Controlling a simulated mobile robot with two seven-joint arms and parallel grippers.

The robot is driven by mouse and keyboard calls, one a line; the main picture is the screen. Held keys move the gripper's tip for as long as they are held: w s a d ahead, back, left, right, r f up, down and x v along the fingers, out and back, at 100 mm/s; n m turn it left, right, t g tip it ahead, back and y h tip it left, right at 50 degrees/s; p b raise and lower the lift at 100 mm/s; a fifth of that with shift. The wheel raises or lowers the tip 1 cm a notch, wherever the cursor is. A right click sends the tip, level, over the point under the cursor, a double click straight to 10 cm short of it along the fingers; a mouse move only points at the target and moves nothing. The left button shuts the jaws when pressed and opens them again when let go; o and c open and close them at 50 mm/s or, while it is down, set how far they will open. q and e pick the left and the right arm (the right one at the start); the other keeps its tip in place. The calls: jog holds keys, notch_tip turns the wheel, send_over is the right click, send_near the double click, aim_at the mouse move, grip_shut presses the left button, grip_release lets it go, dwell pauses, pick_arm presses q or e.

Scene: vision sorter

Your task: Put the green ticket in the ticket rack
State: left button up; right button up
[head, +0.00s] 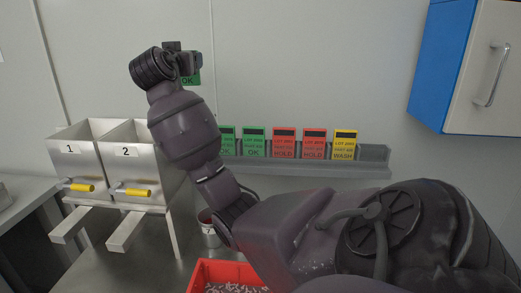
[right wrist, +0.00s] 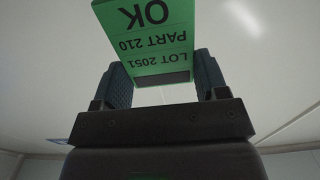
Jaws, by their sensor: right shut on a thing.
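My right gripper (head: 190,62) is raised high at upper left in the head view, above the numbered hoppers and in front of the wall. It is shut on a green ticket (head: 190,79), which shows partly below the fingers. In the right wrist view the green ticket (right wrist: 150,38) sits between both fingers of the gripper (right wrist: 162,76). It reads OK, PART 210, LOT 2051, upside down there. The grey ticket rack (head: 374,153) runs along the back wall; my arm hides its left part. My left gripper is not in view.
The rack holds green OK tickets (head: 254,142), red HOLD tickets (head: 284,143) and a yellow WASH ticket (head: 345,145); its right end is empty. Steel hoppers (head: 93,160) stand left. A red bin (head: 202,275) is in front. A blue-sided cabinet (head: 440,65) hangs right.

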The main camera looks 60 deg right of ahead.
jog(key=f, duration=0.5)
jog(key=f+p, duration=0.1)
jog(key=f, duration=0.4)
jog(key=f+p, duration=0.1)
jog(key=f, duration=0.4)
jog(key=shift+s+f, duration=0.2)
jog(key=shift+s, duration=0.15)
notch_tip(320, 180, down, 4)
jog(key=shift+f+p, duration=0.1)
jog(key=shift+p, duration=0.2)
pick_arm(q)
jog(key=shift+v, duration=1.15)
pick_arm(e)
jog(key=shift+f, duration=0.1)
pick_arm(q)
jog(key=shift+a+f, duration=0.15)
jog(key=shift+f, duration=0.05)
pick_arm(e)
jog(key=shift+f+b, duration=0.2)
jog(key=shift+b, duration=0.1)
jog(key=o, duration=0.6)
jog(key=shift+r, duration=0.1)
